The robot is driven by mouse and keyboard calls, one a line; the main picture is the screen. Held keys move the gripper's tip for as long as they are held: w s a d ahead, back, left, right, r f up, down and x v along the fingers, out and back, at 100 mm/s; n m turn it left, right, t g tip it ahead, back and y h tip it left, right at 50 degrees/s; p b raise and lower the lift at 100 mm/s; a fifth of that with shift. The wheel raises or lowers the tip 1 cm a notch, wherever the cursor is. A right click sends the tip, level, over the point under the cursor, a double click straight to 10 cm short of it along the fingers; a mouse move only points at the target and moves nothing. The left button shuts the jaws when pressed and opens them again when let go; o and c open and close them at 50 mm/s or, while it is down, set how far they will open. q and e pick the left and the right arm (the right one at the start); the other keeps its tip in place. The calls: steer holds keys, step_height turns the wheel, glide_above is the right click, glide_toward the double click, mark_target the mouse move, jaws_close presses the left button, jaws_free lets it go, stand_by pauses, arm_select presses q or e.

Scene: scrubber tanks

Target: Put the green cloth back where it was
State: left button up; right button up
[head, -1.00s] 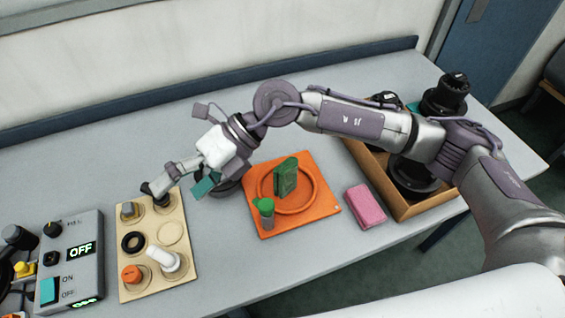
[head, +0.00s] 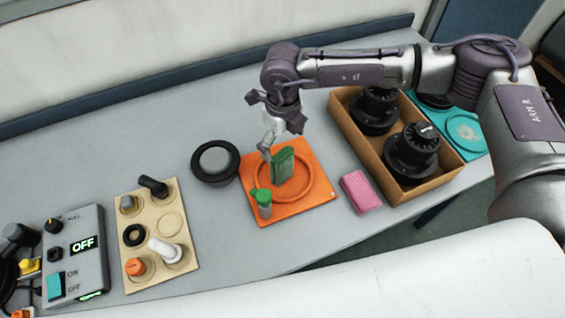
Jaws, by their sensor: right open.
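The green cloth (head: 283,166) looks like a folded block standing upright inside the raised ring of the orange tray (head: 318,190). A small bottle with a green cap (head: 262,203) stands on the same tray, in front and to the left of the cloth. My right gripper (head: 268,151) is open and points down at the cloth's upper left side. It seems very close to the cloth, but I cannot tell whether it touches. My left gripper is not in view.
A pink cloth (head: 361,192) lies right of the tray, beside a cardboard box (head: 447,178) holding black knobbed parts. A black-rimmed disc (head: 215,162) lies left of the tray. A beige board (head: 187,257) with small parts and a grey control box (head: 95,242) stand farther left.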

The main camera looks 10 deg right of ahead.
mark_target(282, 155)
steer(key=shift+s+f+p, duration=0.15)
steer(key=shift+f+p, duration=0.1)
steer(key=shift+p, duration=0.1)
step_height(282, 155, down, 4)
steer(key=shift+s+a+r+p, duration=0.1)
steer(key=shift+s+r+p, duration=0.1)
steer(key=shift+p, duration=0.9)
steer(key=shift+w+f, duration=0.1)
steer(key=shift+f, duration=0.45)
steer(key=c, duration=1.2)
steer(key=shift+r, duration=0.1)
